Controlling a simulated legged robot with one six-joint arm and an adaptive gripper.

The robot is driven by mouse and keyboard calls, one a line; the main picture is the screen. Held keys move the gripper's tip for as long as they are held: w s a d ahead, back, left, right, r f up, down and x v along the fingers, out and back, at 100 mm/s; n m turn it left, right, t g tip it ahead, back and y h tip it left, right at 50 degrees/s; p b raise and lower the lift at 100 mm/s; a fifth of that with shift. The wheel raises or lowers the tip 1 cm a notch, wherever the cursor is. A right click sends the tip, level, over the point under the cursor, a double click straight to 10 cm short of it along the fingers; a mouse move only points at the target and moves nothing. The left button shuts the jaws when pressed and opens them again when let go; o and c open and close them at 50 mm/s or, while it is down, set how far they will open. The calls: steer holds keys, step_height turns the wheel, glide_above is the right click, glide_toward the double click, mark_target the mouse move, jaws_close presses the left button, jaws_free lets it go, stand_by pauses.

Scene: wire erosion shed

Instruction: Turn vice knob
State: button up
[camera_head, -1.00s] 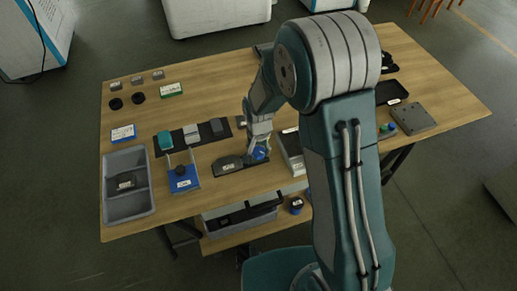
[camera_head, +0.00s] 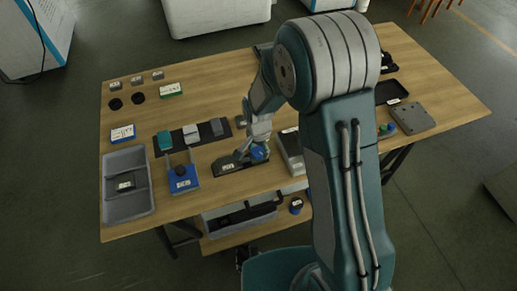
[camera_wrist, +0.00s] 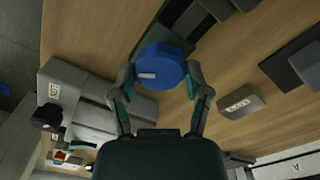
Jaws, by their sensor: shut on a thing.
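A round blue knob (camera_head: 259,153) sits at the right end of a low dark vice (camera_head: 228,164) near the table's front edge in the head view. The wrist view shows the knob (camera_wrist: 160,66) from close up, with a small pale label on it. The dark vice body (camera_wrist: 182,28) runs up and right behind it. My gripper (camera_wrist: 160,78) is shut on the knob, one finger on each side. In the head view my gripper (camera_head: 253,153) reaches down over the knob and partly covers it.
A grey block device (camera_head: 290,152) stands close to the right of the knob. A black mat (camera_head: 207,140) with several blocks lies behind.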

steer(key=o, duration=1.1)
steer(key=shift+a, duration=0.15)
steer(key=shift+o, duration=0.2)
step_height(320, 180, up, 12)
step_height(320, 180, up, 8)
steer(key=f+n+t, duration=0.1)
steer(key=n, duration=0.1)
glide_above(257, 150)
steer(key=s+d, duration=0.4)
steer(key=s+d+r+n+t, duration=0.2)
steer(key=s+d+r, duration=0.2)
steer(key=r, duration=0.2)
steer(key=s+d+r+n+t, duration=0.1)
steer(key=s+d+r, duration=0.1)
steer(key=s, duration=0.3)
steer(key=s+d+r+n+t, duration=0.1)
steer(key=s+d+r+n, duration=0.1)
steer(key=s, duration=0.4)
steer(key=shift+s+d+r+t, duration=0.15)
steer(key=shift+s+d+t, duration=0.15)
steer(key=shift+d, duration=0.15)
